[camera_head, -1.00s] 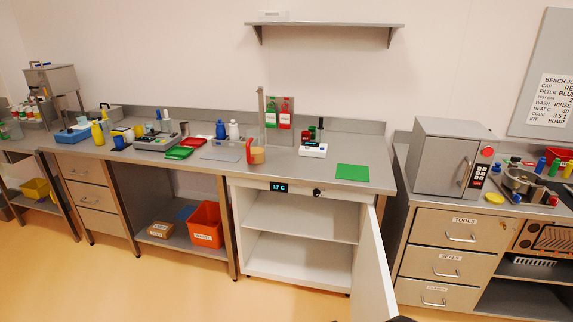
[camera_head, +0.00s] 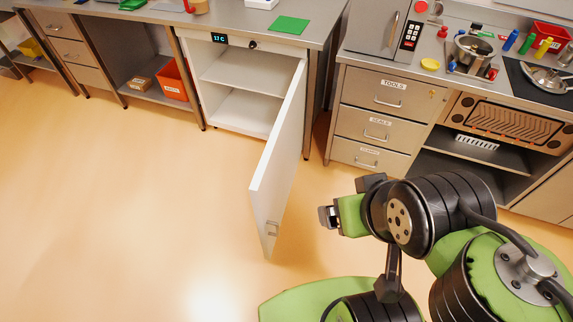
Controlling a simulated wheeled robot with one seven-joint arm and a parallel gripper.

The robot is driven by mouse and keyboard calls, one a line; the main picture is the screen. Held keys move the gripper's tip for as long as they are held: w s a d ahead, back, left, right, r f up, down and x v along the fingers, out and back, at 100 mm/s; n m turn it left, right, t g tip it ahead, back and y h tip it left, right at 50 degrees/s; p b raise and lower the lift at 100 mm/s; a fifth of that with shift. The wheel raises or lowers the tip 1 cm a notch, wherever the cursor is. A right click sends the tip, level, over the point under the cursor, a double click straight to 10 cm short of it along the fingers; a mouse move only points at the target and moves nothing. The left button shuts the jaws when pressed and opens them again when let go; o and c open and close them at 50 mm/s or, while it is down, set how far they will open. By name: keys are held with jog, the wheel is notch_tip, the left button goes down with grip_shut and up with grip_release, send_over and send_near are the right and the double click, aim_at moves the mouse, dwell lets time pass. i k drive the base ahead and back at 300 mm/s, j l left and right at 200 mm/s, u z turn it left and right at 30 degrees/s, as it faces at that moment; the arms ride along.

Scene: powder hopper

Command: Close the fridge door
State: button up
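The fridge (camera_head: 238,112) is built in under the bench, with a display reading about 17 C or 13 C. Its white door (camera_head: 277,160) stands wide open, swung out toward me from the right side of the opening. The two inner shelves look empty. My gripper (camera_head: 328,217) is to the right of the door and apart from it, pointing left. Its fingers are small and dark, and I cannot tell if they are open or shut.
Drawers (camera_head: 375,117) stand right of the fridge, and an oven (camera_head: 509,121) is further right. An orange bin (camera_head: 173,80) sits on a low shelf to the left. The floor (camera_head: 130,200) in front and left of the door is clear.

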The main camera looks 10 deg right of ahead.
aim_at(270, 188)
jog(key=i+l+u, duration=0.35)
jog(key=l, duration=0.25)
jog(key=i+l+u, duration=0.15)
jog(key=l, duration=0.2)
jog(key=j+u, duration=0.3)
jog(key=i+j+u, duration=0.25)
jog(key=j, duration=0.2)
jog(key=j+u, duration=0.3)
jog(key=j, duration=0.1)
